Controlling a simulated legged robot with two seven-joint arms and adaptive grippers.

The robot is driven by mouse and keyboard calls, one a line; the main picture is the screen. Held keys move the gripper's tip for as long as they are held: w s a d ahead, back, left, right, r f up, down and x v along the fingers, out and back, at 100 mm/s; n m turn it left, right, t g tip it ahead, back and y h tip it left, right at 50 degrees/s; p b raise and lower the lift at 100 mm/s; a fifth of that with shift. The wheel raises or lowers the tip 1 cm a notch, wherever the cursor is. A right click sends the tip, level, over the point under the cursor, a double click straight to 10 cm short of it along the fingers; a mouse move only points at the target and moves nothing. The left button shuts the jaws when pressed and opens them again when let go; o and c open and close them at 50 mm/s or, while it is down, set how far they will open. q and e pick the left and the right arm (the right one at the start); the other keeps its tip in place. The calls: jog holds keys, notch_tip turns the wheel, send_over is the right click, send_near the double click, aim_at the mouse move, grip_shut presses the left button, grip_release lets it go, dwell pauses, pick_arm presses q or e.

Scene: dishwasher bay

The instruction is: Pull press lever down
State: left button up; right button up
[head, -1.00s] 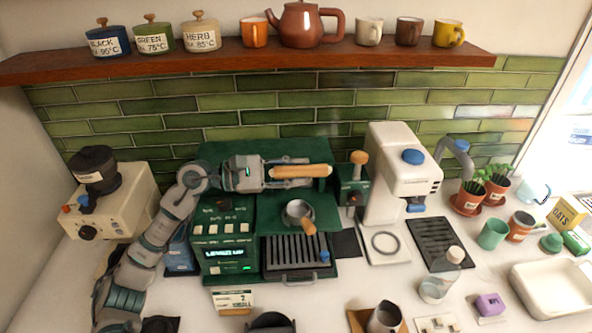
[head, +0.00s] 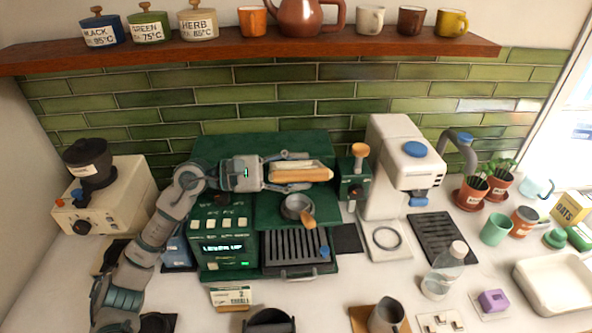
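The green espresso machine (head: 222,222) stands on the counter, and its display (head: 222,247) appears to read "LEVER UP". The press lever's wooden handle (head: 306,174) lies sideways above the machine top. My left gripper (head: 306,171) reaches it from the left. Whether either finger touches the handle cannot be told. The portafilter with a wooden grip (head: 308,221) sits below, over the drip tray (head: 296,251). My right gripper is not in view.
A cream appliance (head: 105,205) is at the left. A wooden shelf (head: 230,51) with cups and canisters runs above. A bottle (head: 443,270) stands at front right.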

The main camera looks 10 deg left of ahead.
pick_arm(q)
jog(key=shift+a, duration=0.15)
jog(key=s+a, duration=0.2)
jog(key=a, duration=0.9)
jog(key=shift+s+a, duration=0.15)
jog(key=shift+a, duration=0.15)
jog(key=shift+d, duration=0.15)
